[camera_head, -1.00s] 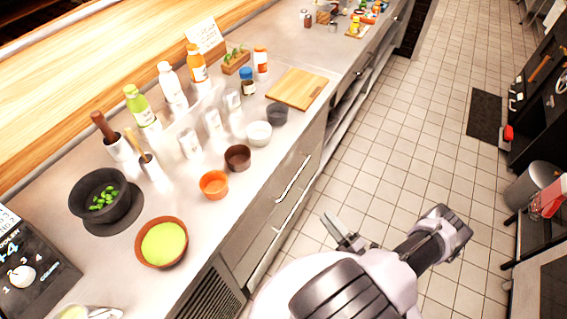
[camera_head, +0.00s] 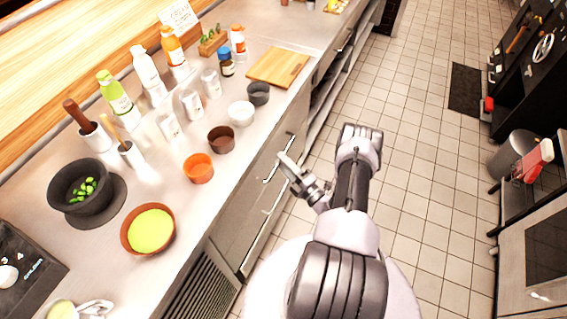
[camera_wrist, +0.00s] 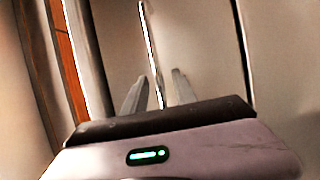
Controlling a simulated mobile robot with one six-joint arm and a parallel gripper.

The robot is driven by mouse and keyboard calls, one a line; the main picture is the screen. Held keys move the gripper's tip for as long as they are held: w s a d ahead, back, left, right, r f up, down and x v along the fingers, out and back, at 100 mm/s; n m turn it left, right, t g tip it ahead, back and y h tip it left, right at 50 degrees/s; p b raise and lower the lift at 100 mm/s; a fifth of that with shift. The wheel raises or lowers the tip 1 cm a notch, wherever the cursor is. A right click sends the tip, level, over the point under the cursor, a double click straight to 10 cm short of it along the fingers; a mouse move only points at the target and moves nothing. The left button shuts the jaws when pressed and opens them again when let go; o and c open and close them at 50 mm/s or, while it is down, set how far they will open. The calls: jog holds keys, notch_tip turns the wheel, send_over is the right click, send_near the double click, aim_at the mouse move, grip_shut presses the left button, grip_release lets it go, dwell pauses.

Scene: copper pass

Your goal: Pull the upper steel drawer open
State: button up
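The upper steel drawer (camera_head: 262,156) is in the cabinet front below the counter's right edge, and its front looks flush with the cabinet. Its thin bar handle (camera_head: 284,149) shows just beyond my gripper (camera_head: 286,164) in the head view. In the wrist view the handle (camera_wrist: 149,42) is a bright bar running lengthwise between the two fingers. My gripper (camera_wrist: 157,92) is open, with a finger on each side of the bar's line. I cannot tell whether the fingertips reach the bar or touch it. Part of the drawer front is hidden by my gripper.
A lower drawer (camera_head: 255,222) with its own handle sits below, beside a vent grille (camera_head: 203,285). Bowls, bottles and a cutting board (camera_head: 279,67) stand on the counter (camera_head: 215,255).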

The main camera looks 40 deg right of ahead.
grip_shut()
dwell(1.3)
